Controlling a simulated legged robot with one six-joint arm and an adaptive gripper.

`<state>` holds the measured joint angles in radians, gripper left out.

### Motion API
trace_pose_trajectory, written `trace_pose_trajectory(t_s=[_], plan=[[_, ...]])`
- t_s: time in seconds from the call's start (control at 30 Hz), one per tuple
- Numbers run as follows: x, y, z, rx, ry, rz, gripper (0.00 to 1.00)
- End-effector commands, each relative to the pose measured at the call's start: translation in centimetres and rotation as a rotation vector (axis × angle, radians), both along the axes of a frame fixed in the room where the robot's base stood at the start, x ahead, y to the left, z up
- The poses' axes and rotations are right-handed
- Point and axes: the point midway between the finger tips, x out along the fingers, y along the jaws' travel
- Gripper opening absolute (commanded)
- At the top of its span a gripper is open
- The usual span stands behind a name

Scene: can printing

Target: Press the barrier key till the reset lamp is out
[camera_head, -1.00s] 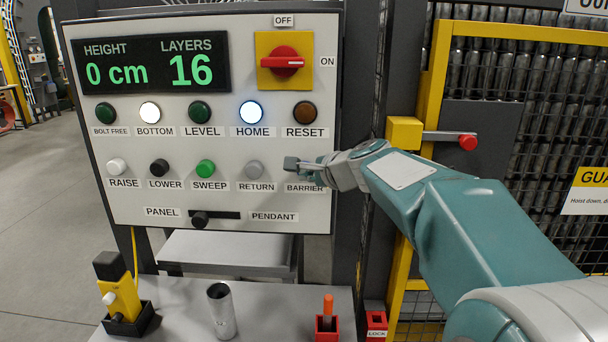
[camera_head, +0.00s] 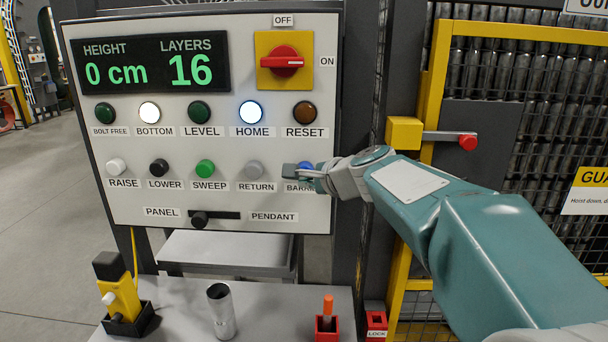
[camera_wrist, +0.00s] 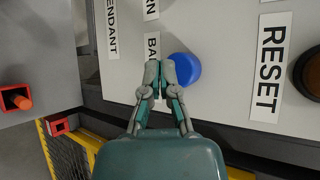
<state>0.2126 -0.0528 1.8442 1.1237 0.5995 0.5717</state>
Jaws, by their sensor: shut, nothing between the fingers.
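The blue barrier key (camera_head: 306,168) is on the lower row of the white panel, partly hidden by my gripper in the head view. In the wrist view the key (camera_wrist: 184,70) shows as a blue round cap beside my fingertips. My gripper (camera_wrist: 158,72) is shut and empty, its tips overlapping the key's edge in the picture; I cannot tell whether they touch it. The reset lamp (camera_head: 305,112) is dull brown and looks unlit. Part of the BARRIER label (camera_head: 295,187) is covered.
The display (camera_head: 150,64) reads 0 cm and 16 layers. The bottom lamp (camera_head: 150,112) and home lamp (camera_head: 251,112) glow white. The return key (camera_head: 254,169) is just left of my gripper. A red switch (camera_head: 282,62) is above. A metal can (camera_head: 221,311) stands on the table.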

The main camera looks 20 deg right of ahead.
Motion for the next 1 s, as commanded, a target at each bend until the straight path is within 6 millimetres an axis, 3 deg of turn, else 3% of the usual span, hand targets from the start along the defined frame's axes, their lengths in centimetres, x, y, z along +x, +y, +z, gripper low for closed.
trace_pose_trajectory(t_s=[0.57,1.0], plan=[[-4.4,1.4,0.1,-0.001,-0.001,0.000,0.00],[-4.7,1.5,0.0,0.000,0.000,0.000,0.00]])
